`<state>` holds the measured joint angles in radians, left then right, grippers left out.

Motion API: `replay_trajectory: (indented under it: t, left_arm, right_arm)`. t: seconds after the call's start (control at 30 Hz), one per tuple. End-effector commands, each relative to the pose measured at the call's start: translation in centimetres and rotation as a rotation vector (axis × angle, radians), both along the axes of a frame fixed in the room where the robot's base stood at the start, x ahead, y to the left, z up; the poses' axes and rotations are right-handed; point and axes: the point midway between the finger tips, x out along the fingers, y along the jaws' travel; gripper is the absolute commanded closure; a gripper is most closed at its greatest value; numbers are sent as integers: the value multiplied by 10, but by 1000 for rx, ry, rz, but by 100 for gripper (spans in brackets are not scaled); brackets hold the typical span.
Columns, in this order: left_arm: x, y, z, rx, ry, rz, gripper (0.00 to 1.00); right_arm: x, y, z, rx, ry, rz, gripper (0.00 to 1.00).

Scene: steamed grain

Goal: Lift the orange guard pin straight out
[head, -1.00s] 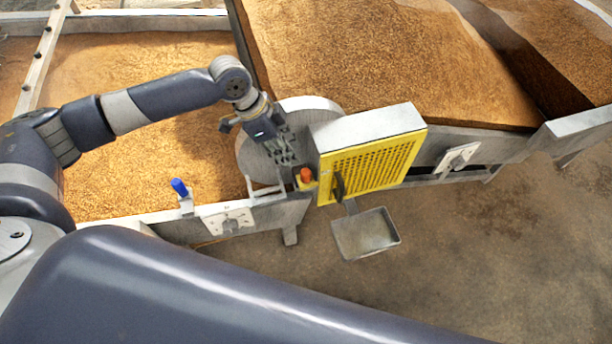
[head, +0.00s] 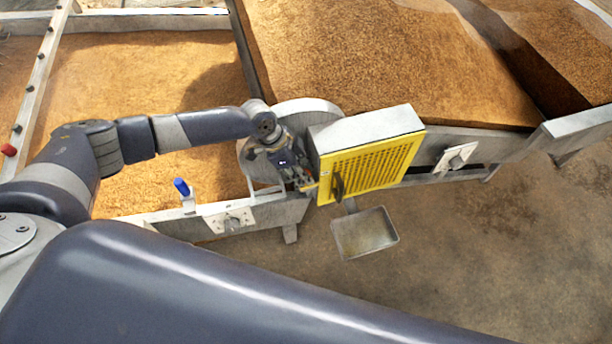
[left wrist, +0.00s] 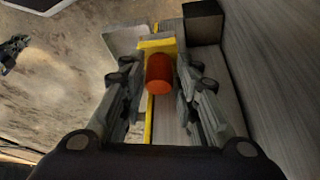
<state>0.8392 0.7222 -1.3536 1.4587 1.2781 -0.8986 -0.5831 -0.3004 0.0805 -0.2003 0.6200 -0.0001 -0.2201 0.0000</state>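The orange guard pin (left wrist: 159,75) shows in the left wrist view as a short round-topped cylinder at a yellow bracket (left wrist: 157,45). My left gripper (head: 304,184) is open, with one finger on each side of the pin. I cannot tell whether either finger touches it. In the head view the gripper is at the left side of the yellow perforated guard (head: 372,166) and hides the pin. A small dark shape at the left edge of the left wrist view may be my right gripper (left wrist: 13,52); its opening is unclear.
A grey disc (head: 318,106) stands behind the gripper. A blue-topped peg (head: 182,187) and a switch plate (head: 229,221) are on the rail to the left. A metal scoop-like pan (head: 365,233) hangs below the guard. Grain beds lie behind; open floor is in front.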

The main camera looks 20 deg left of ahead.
Motion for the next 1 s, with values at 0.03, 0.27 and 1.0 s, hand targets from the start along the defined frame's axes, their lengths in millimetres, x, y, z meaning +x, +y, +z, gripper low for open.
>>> replay_trajectory:
  t: [0.03, 0.27, 1.0]
  left_arm:
    - [0, 0, 0, 0, 0, 0, 71]
    - [0, 0, 0, 0, 1, 0, 100]
    - [1, 0, 55, 0, -5, -3, 100]
  right_arm:
    - [0, 0, 0, 0, 0, 0, 100]
    - [0, 0, 0, 0, 0, 0, 100]
    - [0, 1, -9, 1, 0, -1, 100]
